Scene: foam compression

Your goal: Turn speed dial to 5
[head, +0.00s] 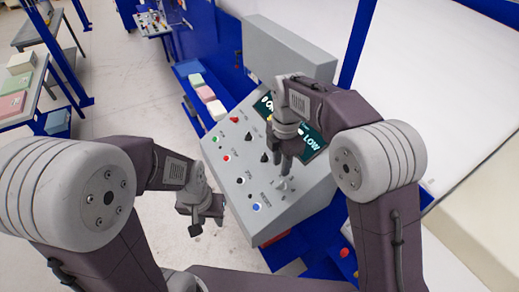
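A grey sloped control panel (222,170) stands at the centre, with coloured buttons, black knobs and dark displays. The labels are too small to read, so I cannot tell which control is the speed dial or its setting. One black knob (265,157) sits left of my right gripper. A pale control (286,185) lies just below that gripper's tips. My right gripper (286,168) points down over the panel's right part; whether it touches anything is unclear. My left gripper (203,222) hangs off the panel's left edge, apart from the controls. Neither gripper's finger gap shows clearly.
A dark display (312,143) reads "LOW"; my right arm partly covers the displays. A blue button (257,206) and red button (227,158) are on the panel. Pastel blocks (207,94) lie in a blue tray behind it.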

